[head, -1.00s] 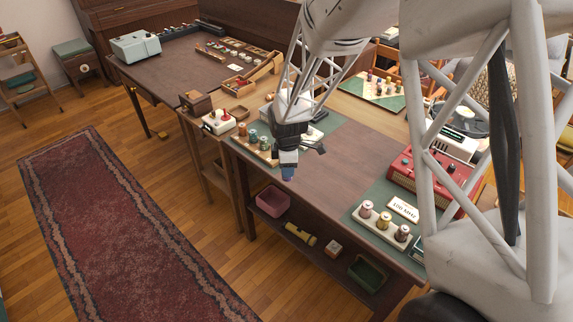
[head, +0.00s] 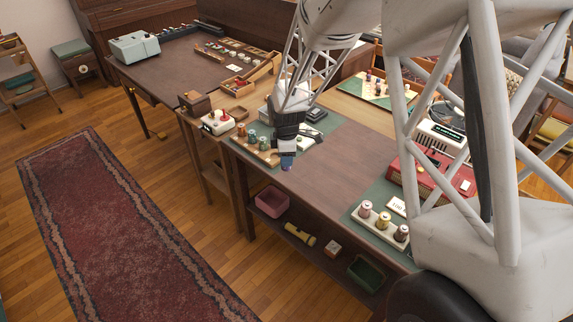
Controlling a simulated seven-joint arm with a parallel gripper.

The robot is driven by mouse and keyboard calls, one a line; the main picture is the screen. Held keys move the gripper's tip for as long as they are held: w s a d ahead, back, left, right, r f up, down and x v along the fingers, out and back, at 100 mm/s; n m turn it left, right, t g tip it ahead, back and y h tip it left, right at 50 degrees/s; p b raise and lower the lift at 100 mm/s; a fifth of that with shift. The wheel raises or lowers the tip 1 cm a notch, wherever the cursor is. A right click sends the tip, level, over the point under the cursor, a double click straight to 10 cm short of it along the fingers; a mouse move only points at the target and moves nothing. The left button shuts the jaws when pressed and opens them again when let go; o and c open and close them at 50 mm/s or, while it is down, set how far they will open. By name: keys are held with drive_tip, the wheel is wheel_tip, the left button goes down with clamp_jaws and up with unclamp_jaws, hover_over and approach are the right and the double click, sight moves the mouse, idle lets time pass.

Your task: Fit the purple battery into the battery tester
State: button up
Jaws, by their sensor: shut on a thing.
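My gripper (head: 287,161) is low over the left part of the near table, close to its front edge. It is shut on the purple battery (head: 287,168), of which only a small dark purple end shows below the fingertips. Whether the battery touches the tabletop I cannot tell. A pale device (head: 309,133) lies just behind and right of the gripper, partly hidden by my arm; it may be the battery tester, but I cannot tell for sure.
A wooden tray (head: 262,156) with several cylinders stands just left of the gripper. A white rack (head: 379,231) with three cylinders and a red radio-like box (head: 462,181) are at the right. The table (head: 330,178) is bare between.

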drive_tip(key=w+d+r, duration=0.1)
drive_tip(key=w+d, duration=0.1)
drive_tip(key=w, duration=1.3)
drive_tip(key=w+d+r, duration=0.1)
drive_tip(key=w+d, duration=0.2)
drive_tip(key=w, duration=1.2)
drive_tip(key=shift+r, duration=0.35)
drive_tip(key=shift+f, duration=0.2)
drive_tip(key=shift+f, duration=2.85)
drive_tip(key=shift+f, duration=1)
drive_tip(key=o, duration=1)
drive_tip(key=shift+o, duration=0.2)
drive_tip(key=shift+r, duration=0.15)
wheel_tip(320, 180, up, 7)
